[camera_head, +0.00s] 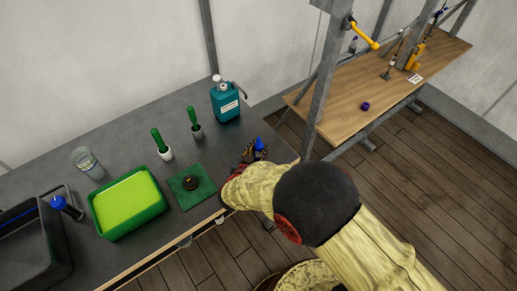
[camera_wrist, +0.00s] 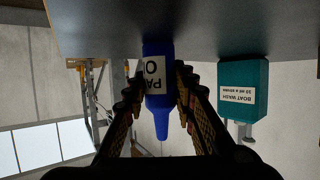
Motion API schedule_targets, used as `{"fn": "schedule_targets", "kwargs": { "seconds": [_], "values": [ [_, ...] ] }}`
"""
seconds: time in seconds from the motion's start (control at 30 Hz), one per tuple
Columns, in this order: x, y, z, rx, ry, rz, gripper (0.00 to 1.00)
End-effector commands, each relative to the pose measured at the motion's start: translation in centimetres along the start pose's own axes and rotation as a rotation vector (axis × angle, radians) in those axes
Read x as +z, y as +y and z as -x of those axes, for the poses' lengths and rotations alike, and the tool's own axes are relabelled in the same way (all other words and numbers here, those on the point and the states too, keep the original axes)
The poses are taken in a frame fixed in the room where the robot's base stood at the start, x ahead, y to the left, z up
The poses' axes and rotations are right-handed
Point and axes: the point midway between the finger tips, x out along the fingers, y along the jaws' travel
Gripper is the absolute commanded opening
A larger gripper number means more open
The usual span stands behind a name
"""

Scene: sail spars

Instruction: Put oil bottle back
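A blue bottle (camera_wrist: 158,100) with a white label, partly reading "PA" and "O", is between the fingers of my gripper (camera_wrist: 159,85) in the wrist view. Both fingers appear to touch its sides. The wrist view is upside down, and the bottle's base is at or very near the grey counter (camera_wrist: 205,25). In the head view the bottle (camera_head: 259,146) is upright near the counter's right end, with my gripper (camera_head: 252,153) around it and its lower part hidden. Another dark bottle with a blue cap (camera_head: 66,207) is at the far left.
A teal boat wash dispenser (camera_head: 226,103) stands behind the bottle. Two green-handled brushes (camera_head: 161,146), a glass (camera_head: 87,161), a green tray (camera_head: 128,203), a green cloth (camera_head: 191,186) and a dark bin (camera_head: 30,245) occupy the counter. A wooden bench (camera_head: 340,118) holds a small purple object (camera_head: 365,106).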

Motion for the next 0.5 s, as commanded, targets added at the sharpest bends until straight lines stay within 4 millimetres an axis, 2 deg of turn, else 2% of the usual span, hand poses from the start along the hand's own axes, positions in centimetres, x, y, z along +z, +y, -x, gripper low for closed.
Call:
{"fn": "schedule_targets", "kwargs": {
  "seconds": [0.3, 0.5],
  "values": [
    [-0.03, 0.01, 0.02, 0.000, 0.000, -0.001, 0.44],
    [-0.04, 0.00, 0.02, 0.000, 0.000, -0.001, 0.44]
  ]
}}
